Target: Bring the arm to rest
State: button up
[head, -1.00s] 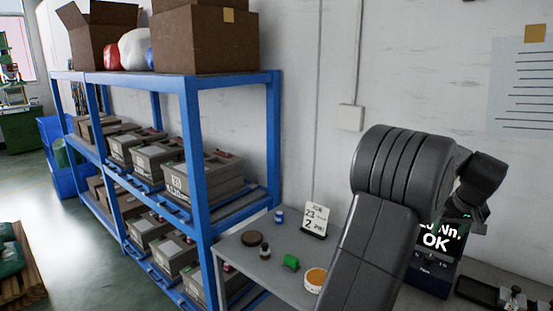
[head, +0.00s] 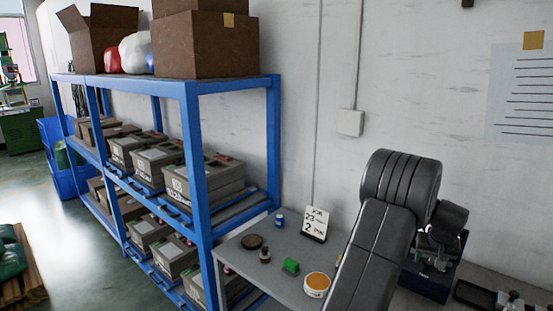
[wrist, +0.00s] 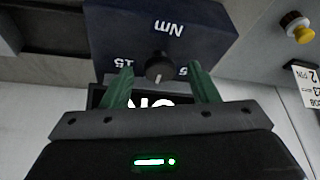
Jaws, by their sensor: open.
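My gripper (wrist: 160,88) is open in the wrist view, its two green fingers apart with nothing held between them. Beyond the fingers is a dark blue device marked Nm (wrist: 205,35), with a black knob and a lit display partly covered by my gripper. I cannot tell whether the fingers touch the device. In the head view my dark arm rises at the right and hides most of the device (head: 428,286); the fingers are hard to make out there.
A grey bench holds a job card (head: 314,223), a green block (head: 291,265), an orange-topped round tin (head: 317,285), a dark disc (head: 252,242) and small bottles. A blue shelf (head: 204,195) with grey bins and cardboard boxes stands left.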

jog(key=shift+w+a+m+g+h, duration=0.1)
jog(key=shift+m+g+h, duration=0.2)
jog(key=shift+m, duration=0.85)
jog(key=shift+a+m+g+h, duration=0.15)
jog(key=shift+m+h, duration=0.25)
jog(key=shift+m, duration=0.75)
jog(key=shift+w+m+g+h, duration=0.1)
jog(key=shift+m+g+h, duration=0.3)
jog(key=shift+m, duration=0.85)
jog(key=shift+w+m+g+h, duration=0.15)
jog(key=shift+m+g, duration=0.3)
jog(key=shift+m, duration=0.8)
jog(key=b+v, duration=0.1)
jog(key=v, duration=0.8)
jog(key=shift+r, duration=0.15)
jog(key=shift+s+a, duration=0.1)
